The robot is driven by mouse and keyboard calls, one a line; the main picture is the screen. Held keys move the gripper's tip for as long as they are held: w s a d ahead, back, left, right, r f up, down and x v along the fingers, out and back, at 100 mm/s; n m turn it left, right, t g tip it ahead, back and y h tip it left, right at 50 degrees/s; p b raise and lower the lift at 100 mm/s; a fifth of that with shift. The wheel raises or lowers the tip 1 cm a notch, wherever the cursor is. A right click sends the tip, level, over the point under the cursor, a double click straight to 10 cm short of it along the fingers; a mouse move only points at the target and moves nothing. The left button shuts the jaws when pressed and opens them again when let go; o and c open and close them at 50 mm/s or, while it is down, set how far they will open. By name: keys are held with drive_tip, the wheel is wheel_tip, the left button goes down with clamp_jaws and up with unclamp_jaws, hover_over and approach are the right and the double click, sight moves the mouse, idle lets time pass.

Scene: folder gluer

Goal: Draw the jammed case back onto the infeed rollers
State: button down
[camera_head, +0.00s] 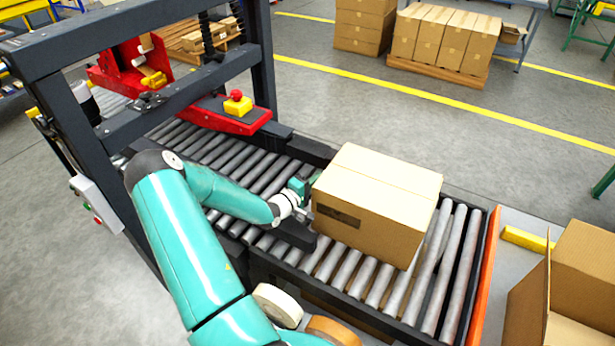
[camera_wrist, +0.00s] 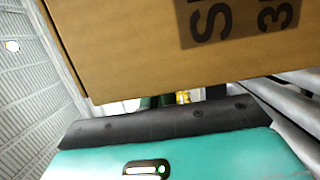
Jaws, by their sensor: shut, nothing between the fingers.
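The cardboard case (camera_head: 375,200) sits on the infeed rollers (camera_head: 440,260), outside the dark machine frame, slightly skewed to the rollers. A dark printed label shows on its near left face. My gripper (camera_head: 310,188) is at the case's left end, on the machine side; its fingers are mostly hidden there. In the wrist view the case (camera_wrist: 150,50) fills the upper part with its label, just beyond a dark bar and teal part of my gripper (camera_wrist: 165,125). The gripper is shut with nothing held. I cannot tell whether it touches the case.
The machine frame (camera_head: 263,65) stands at left, with a red carriage and a red-and-yellow stop button (camera_head: 237,103). An orange end plate (camera_head: 485,280) closes the right end of the rollers. An open box (camera_head: 580,270) stands at right. Palletised cartons (camera_head: 445,40) stand behind, beyond clear floor.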

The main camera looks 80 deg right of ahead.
sight(338, 188)
drive_tip(key=s+a, duration=0.1)
drive_tip(key=s, duration=0.1)
drive_tip(key=s+a, duration=0.1)
drive_tip(key=s, duration=0.1)
drive_tip(key=s+a, duration=0.1)
drive_tip(key=s, duration=0.2)
drive_tip(key=shift+s, duration=0.1)
